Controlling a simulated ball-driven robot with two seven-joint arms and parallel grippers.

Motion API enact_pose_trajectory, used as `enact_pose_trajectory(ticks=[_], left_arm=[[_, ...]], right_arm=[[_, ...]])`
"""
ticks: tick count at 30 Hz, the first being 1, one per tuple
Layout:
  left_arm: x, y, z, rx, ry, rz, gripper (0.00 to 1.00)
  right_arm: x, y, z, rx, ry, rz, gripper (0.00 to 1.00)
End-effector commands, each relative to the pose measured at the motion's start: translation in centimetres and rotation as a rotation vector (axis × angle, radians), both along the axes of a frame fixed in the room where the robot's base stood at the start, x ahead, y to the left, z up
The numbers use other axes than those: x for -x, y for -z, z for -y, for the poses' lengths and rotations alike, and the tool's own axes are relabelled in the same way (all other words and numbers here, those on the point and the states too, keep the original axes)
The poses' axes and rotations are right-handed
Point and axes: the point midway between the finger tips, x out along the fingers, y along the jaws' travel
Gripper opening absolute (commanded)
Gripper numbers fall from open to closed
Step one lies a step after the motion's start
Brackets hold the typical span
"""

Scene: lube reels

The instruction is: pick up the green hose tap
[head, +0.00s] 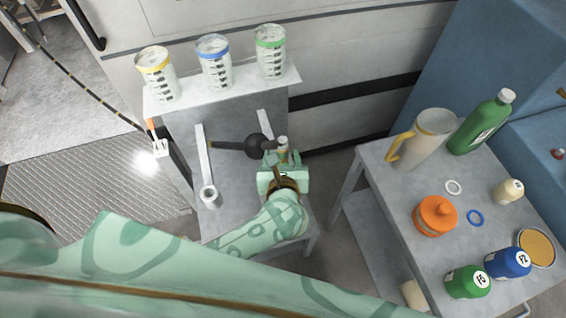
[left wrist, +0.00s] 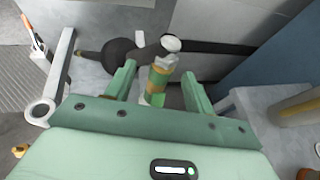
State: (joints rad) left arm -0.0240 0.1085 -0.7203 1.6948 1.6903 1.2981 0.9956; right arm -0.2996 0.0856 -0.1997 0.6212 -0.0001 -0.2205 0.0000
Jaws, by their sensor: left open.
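The green hose tap (left wrist: 158,80) shows in the left wrist view as an upright piece with green and tan bands and a white round top. In the head view only its pale top (head: 282,142) shows beyond the gripper. My left gripper (head: 282,157) is open, its two fingers one on each side of the tap. In the left wrist view the gripper (left wrist: 159,76) shows a gap beside each finger. The tap's lower end is hidden by the gripper body. My right gripper is not in view.
A black ball on a rod (head: 256,146) lies just left of the tap. An empty ring holder (head: 210,196) stands further left. Three marked beakers stand on the shelf (head: 190,100) behind. The right table (head: 400,190) carries a jug, bottles, an orange pot and rings.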

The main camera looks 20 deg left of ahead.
Motion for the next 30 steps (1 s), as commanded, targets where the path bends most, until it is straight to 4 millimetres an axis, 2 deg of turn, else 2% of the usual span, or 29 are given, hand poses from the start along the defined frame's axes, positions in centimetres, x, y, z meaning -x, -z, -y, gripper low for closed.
enact_pose_trajectory(ticks=[3,6,15,21,30], left_arm=[[-2.2,0.5,-0.3,-0.003,-0.001,0.003,0.54],[-3.4,1.2,-0.8,-0.003,0.0,0.002,0.54],[-4.0,1.2,-1.0,-0.001,0.0,0.001,0.54],[-3.9,1.2,-1.0,-0.001,0.0,0.001,0.0],[-4.0,1.0,-0.9,-0.001,0.0,0.003,0.0]], right_arm=[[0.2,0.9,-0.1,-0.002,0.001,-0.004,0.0],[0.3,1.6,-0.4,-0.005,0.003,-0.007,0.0],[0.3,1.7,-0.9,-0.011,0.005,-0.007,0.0],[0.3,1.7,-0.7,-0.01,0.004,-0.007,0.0],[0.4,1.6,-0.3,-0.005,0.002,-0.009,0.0]])
